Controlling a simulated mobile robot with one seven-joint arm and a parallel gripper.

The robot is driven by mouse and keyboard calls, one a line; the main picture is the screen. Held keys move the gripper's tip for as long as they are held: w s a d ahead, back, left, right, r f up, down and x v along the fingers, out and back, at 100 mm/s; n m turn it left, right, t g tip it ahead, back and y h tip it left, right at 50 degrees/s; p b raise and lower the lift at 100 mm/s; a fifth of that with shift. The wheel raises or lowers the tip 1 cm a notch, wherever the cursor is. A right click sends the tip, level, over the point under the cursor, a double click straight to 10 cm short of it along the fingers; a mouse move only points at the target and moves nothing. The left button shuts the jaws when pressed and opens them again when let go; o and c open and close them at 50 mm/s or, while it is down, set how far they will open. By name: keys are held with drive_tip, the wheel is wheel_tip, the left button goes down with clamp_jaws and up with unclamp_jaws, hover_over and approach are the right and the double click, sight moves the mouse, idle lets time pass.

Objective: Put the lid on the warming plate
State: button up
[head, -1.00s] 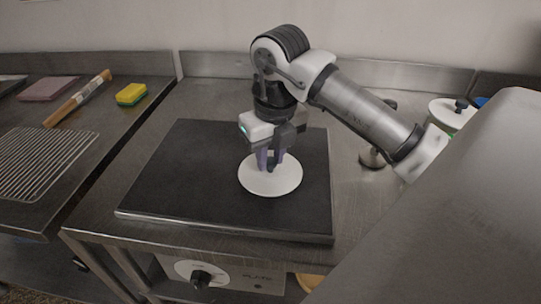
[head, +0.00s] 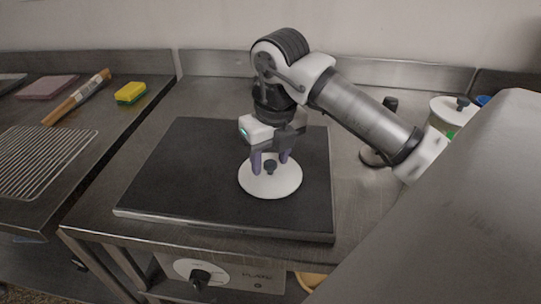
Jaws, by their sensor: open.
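The lid (head: 271,187) is a white disc with a dark knob (head: 270,168). It lies flat on the black warming plate (head: 180,185), right of the plate's middle. My gripper (head: 270,162) is over the lid, pointing down. Its purple fingers are spread on either side of the knob, with the knob free between them. The fingertips are close to the lid's top; whether they touch it I cannot tell.
A metal counter surrounds the plate, with a control dial (head: 200,279) below its front. On the left are a wire rack (head: 42,162), a yellow-green sponge (head: 131,93) and a rolling pin (head: 77,97). A white lidded pot (head: 452,109) stands at the right.

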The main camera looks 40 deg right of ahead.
sight(274, 178)
wheel_tip(274, 178, up, 12)
drive_tip(key=s, duration=0.1)
drive_tip(key=shift+s+a+b, duration=0.15)
drive_tip(key=shift+s+b, duration=0.1)
drive_tip(key=shift+b, duration=0.15)
drive_tip(key=shift+r, duration=0.1)
